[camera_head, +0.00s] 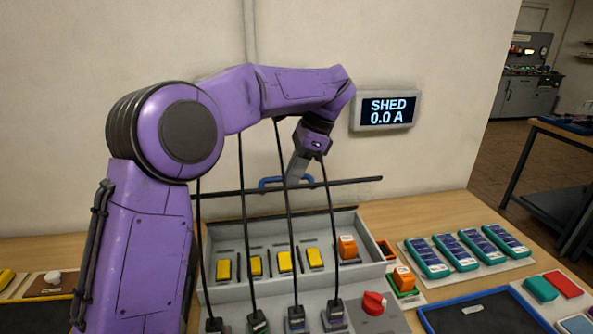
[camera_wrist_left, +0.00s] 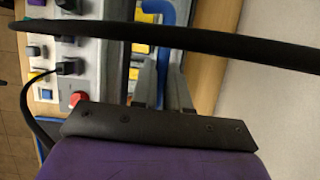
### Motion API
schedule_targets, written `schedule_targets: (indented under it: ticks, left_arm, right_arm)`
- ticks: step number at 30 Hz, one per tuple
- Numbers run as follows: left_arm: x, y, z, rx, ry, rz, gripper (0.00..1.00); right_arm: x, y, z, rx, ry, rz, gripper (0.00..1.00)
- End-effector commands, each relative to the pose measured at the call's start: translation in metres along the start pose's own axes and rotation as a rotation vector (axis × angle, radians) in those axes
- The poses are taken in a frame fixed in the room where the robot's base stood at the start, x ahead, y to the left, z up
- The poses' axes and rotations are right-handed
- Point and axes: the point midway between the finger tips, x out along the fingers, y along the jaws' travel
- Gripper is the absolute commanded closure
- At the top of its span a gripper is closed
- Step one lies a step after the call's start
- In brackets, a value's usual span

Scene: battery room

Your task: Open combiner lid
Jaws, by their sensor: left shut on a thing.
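The grey combiner box (camera_head: 381,268) stands on the bench against the wall, with yellow breakers and an orange one (camera_head: 347,247) visible in it. A blue handle (camera_head: 268,183) shows above its back edge, partly behind my left gripper (camera_head: 297,178). The gripper reaches down from above and is shut on the handle. In the left wrist view the blue handle (camera_wrist_left: 165,48) runs between the fingers (camera_wrist_left: 162,85). I cannot clearly make out the lid panel or its angle. My right gripper is not in view.
A red knob (camera_head: 373,303) is at the box's front right. Teal modules (camera_head: 427,258) lie to the right. A wall display (camera_head: 386,111) reads "SHED 0.0 A".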

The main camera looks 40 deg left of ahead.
Motion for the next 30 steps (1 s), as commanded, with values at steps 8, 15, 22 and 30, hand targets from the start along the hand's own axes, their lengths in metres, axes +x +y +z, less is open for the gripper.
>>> schedule_targets:
  ticks: [8,15,22,30]
  left_arm:
    - [-0.003,-0.006,0.001,-0.012,-0.006,-0.003,1.0]
    - [-0.006,-0.009,0.0,-0.009,-0.007,0.007,1.0]
    - [-0.015,-0.026,0.006,0.023,-0.007,0.092,1.0]
    - [-0.01,-0.057,0.018,0.03,-0.002,0.114,1.0]
  right_arm:
    - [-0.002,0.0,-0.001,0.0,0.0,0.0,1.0]
    - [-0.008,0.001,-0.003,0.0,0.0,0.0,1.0]
    - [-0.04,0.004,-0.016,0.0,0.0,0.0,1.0]
    - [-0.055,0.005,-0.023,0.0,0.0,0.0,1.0]
